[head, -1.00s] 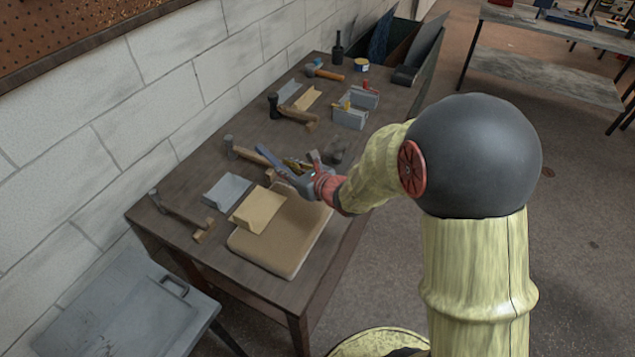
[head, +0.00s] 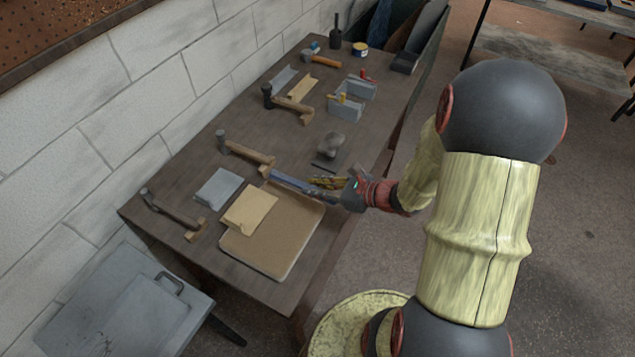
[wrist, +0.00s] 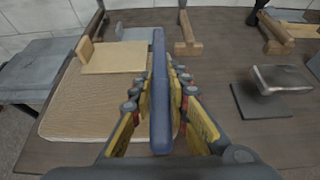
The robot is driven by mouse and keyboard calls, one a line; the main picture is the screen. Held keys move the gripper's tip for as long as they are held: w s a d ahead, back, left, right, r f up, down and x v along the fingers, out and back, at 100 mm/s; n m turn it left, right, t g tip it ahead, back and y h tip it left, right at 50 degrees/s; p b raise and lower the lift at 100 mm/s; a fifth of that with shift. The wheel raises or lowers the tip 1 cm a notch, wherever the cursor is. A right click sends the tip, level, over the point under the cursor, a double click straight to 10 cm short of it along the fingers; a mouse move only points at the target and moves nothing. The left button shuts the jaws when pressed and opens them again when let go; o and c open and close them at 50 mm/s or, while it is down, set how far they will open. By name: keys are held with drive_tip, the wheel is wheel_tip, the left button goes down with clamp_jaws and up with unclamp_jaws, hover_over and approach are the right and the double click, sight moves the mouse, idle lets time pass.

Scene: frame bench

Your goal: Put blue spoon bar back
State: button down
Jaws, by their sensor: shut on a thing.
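My gripper (head: 330,184) is over the right edge of the bench, its fingers pointing left toward the wall. It is shut on a long blue bar, the blue spoon bar (wrist: 160,92). In the wrist view the bar lies between the yellow finger pads and reaches well past the fingertips. In the head view the bar (head: 290,180) is held above the far end of the tan padded board (head: 262,262). I cannot tell its exact height over the board.
A tan folded piece (head: 250,207) lies on the board, with a grey one (head: 217,187) beside it. Several hammers lie along the wall side, one (head: 245,151) near the bar's tip. A mushroom-shaped metal block (head: 331,144) and a dark plate (head: 326,166) stand beyond. Grey blocks (head: 345,110) are farther back.

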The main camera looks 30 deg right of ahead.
drive_tip(key=w+d+f, duration=0.2)
drive_tip(key=w+d+f+b, duration=0.1)
drive_tip(key=w+d+f, duration=0.1)
drive_tip(key=w+f, duration=0.1)
drive_tip(key=w+d+f+b, duration=0.1)
drive_tip(key=w+d+f, duration=0.1)
drive_tip(key=w+f, duration=0.1)
drive_tip(key=shift+d+f, duration=0.1)
drive_tip(key=shift+d, duration=0.15)
drive_tip(key=shift+w+d+f, duration=0.1)
drive_tip(key=shift+w+f, duration=0.1)
drive_tip(key=shift+f, duration=0.15)
drive_tip(key=shift+f+b, duration=0.35)
drive_tip(key=shift+f, duration=0.95)
drive_tip(key=shift+f, duration=0.1)
drive_tip(key=shift+f, duration=0.15)
drive_tip(key=c, duration=1.7)
unclamp_jaws()
